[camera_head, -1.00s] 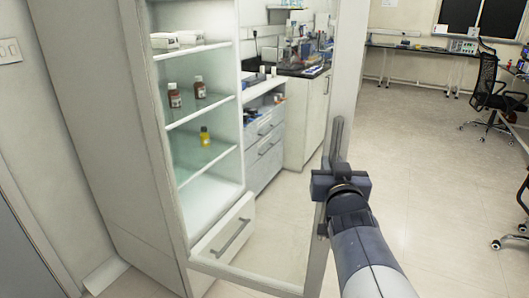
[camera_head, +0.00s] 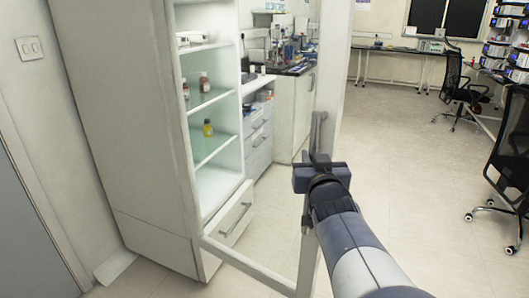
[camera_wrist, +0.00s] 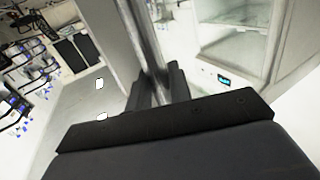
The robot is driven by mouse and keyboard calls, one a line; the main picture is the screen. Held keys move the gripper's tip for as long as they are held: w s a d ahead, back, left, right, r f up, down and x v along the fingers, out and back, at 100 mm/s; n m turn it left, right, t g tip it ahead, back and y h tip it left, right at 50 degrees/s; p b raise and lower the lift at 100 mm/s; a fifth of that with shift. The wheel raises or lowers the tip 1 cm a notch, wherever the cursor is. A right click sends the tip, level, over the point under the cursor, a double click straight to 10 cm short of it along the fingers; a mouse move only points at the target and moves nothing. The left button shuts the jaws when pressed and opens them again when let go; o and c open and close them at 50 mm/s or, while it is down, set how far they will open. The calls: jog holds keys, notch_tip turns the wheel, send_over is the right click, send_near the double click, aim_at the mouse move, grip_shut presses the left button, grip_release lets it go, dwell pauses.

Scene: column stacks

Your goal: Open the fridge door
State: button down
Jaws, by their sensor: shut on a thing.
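The fridge (camera_head: 130,130) is a tall pale cabinet at the left of the head view, its shelves showing. Its glass door stands open, swung out toward me, with a pale frame (camera_head: 340,100) and a lower rail (camera_head: 250,268). A grey vertical handle (camera_head: 315,135) is on the door's free edge. My gripper (camera_head: 318,165) is shut on this handle. In the wrist view the handle (camera_wrist: 140,35) runs between the two dark fingers (camera_wrist: 158,90). The fingertips are partly hidden behind my wrist in the head view.
Bottles (camera_head: 207,128) and white boxes stand on the fridge shelves. A drawer (camera_head: 232,220) is at the bottom. Behind the glass are a counter and drawers (camera_head: 258,140). Black chairs (camera_head: 465,90) stand at the right. The floor (camera_head: 410,180) between is clear.

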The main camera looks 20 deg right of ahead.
jog(key=shift+a+r, duration=0.2)
jog(key=c, duration=1.3)
grip_release()
jog(key=shift+f, duration=0.15)
jog(key=shift+c, duration=0.2)
